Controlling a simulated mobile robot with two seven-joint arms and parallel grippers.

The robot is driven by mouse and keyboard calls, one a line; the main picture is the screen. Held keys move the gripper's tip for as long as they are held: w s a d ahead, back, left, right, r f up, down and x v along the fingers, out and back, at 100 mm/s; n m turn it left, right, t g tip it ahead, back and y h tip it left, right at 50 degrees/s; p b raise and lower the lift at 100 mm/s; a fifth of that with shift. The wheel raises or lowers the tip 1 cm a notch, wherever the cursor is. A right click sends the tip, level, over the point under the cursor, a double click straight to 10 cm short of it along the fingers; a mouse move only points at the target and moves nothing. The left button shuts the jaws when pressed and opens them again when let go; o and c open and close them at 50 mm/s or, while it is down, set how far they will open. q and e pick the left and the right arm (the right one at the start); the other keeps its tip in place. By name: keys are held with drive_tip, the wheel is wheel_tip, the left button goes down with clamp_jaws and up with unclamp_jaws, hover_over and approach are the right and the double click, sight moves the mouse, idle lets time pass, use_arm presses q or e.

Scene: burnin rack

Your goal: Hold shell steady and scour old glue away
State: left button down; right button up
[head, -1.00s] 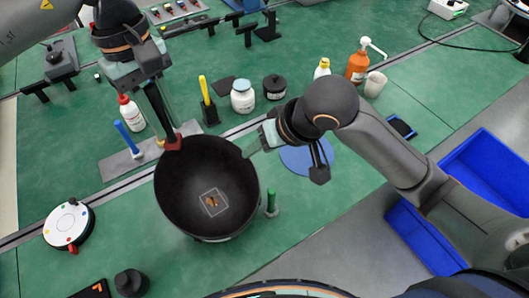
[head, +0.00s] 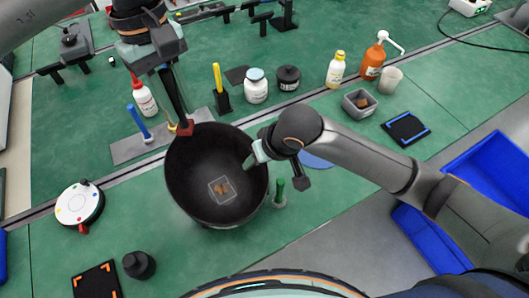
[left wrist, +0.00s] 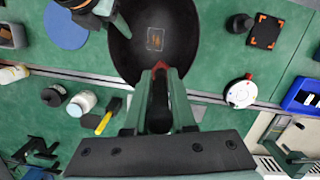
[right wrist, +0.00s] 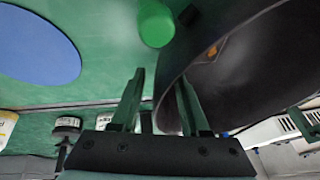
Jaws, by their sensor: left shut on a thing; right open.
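The shell (head: 195,165) is a black bowl on the green bench, also in the left wrist view (left wrist: 180,25). Inside it, a thin pale square outline surrounds brown-orange glue patches (head: 222,188), which also show in the left wrist view (left wrist: 155,40). My left gripper (head: 186,127) is shut on a red piece (left wrist: 160,68) at the shell's far rim. My right gripper (head: 249,163) is open at the shell's right rim. In the right wrist view its fingers (right wrist: 160,100) are apart, with the rim close by; I cannot tell whether they touch it.
A green-handled upright piece (head: 279,192) stands just right of the shell. A blue disc (right wrist: 35,45) lies beyond it. Blue (head: 140,122) and yellow (head: 217,80) handled tools stand behind. Bottles, a grey bin (head: 374,112) and a white round device (head: 78,203) surround the area.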

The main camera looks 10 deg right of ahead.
drive_tip(key=shift+w+a+f, duration=0.15)
drive_tip(key=shift+f, duration=0.35)
clamp_jaws()
drive_tip(key=shift+f, duration=0.1)
idle(2.1)
